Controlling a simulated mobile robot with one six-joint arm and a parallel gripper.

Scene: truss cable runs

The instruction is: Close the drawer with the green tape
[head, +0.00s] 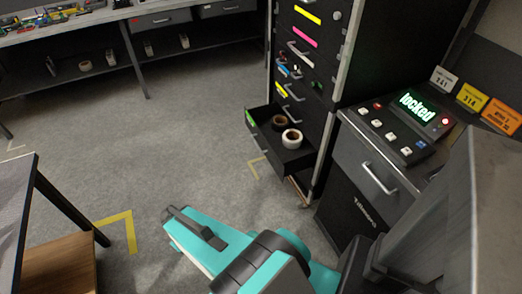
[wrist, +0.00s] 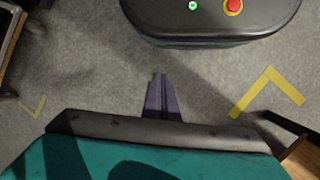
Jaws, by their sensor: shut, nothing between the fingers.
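The drawer with the green tape (head: 254,134) is pulled well out, low in the tall dark cabinet (head: 343,50) in the head view. Its green strip (head: 250,119) shows at the far end of the drawer front. A white tape roll (head: 292,139) and a brown-and-dark roll (head: 280,121) lie inside it. My gripper (wrist: 159,77) shows in the wrist view with its fingers together and empty, above bare floor. My teal arm is in front of the cabinet, apart from the drawer. I cannot make out the drawer in the wrist view.
A control box (head: 398,130) reading "locked" stands right on a grey drawer unit (head: 368,165). A table (head: 60,262) is at lower left. Grey floor between is clear, with yellow corner marks (head: 130,222).

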